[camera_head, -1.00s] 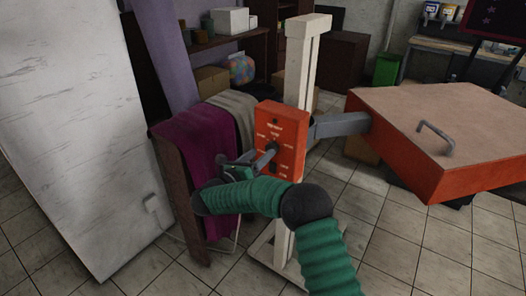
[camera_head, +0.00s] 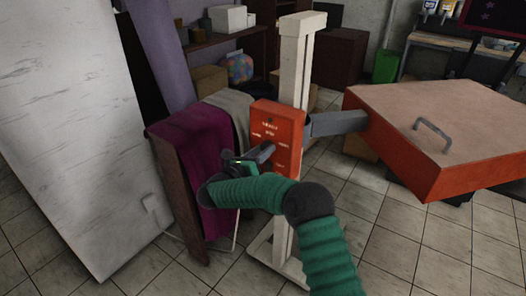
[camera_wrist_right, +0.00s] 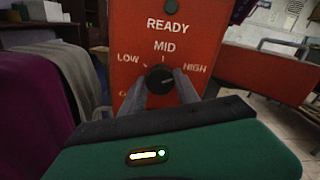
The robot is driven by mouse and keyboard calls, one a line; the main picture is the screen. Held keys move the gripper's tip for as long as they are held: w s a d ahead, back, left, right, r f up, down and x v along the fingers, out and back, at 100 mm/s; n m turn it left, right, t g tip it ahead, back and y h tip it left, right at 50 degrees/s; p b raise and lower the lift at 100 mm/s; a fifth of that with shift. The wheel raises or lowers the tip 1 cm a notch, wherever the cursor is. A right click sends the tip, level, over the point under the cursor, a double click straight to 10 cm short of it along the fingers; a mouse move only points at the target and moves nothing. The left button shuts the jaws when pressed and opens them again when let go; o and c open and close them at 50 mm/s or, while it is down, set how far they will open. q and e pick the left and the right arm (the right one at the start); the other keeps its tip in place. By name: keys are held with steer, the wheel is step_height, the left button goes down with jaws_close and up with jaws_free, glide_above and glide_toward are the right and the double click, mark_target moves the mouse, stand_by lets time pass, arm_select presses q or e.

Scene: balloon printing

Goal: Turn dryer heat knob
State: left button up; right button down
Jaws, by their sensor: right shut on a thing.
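The dryer's red control box (camera_head: 277,128) is on the white post in the head view. In the right wrist view its red face (camera_wrist_right: 205,25) carries the words READY, MID, LOW and HIGH. The black round heat knob (camera_wrist_right: 160,78) sits below MID, between LOW and HIGH. My right gripper (camera_wrist_right: 161,84) is shut on the knob, one finger on each side. In the head view my right gripper (camera_head: 266,153) is at the box's front and hides the knob. My left gripper is not in view.
The dryer's large red head (camera_head: 440,125) with a grey handle extends to the right on a grey arm (camera_head: 338,123). A purple cloth (camera_head: 200,150) hangs on a rack left of the box. A white panel (camera_head: 75,120) stands at the far left. Tiled floor is clear at front right.

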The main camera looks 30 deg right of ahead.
steer(key=shift+n, duration=0.3)
steer(key=n, duration=0.7)
steer(key=shift+n+p, duration=0.3)
steer(key=shift+n, duration=0.1)
steer(key=n+p, duration=0.1)
steer(key=n, duration=0.2)
steer(key=shift+n, duration=0.3)
steer(key=n+p, duration=0.6)
steer(key=n, duration=0.5)
steer(key=shift+f+n, duration=0.15)
steer(key=shift+n, duration=0.25)
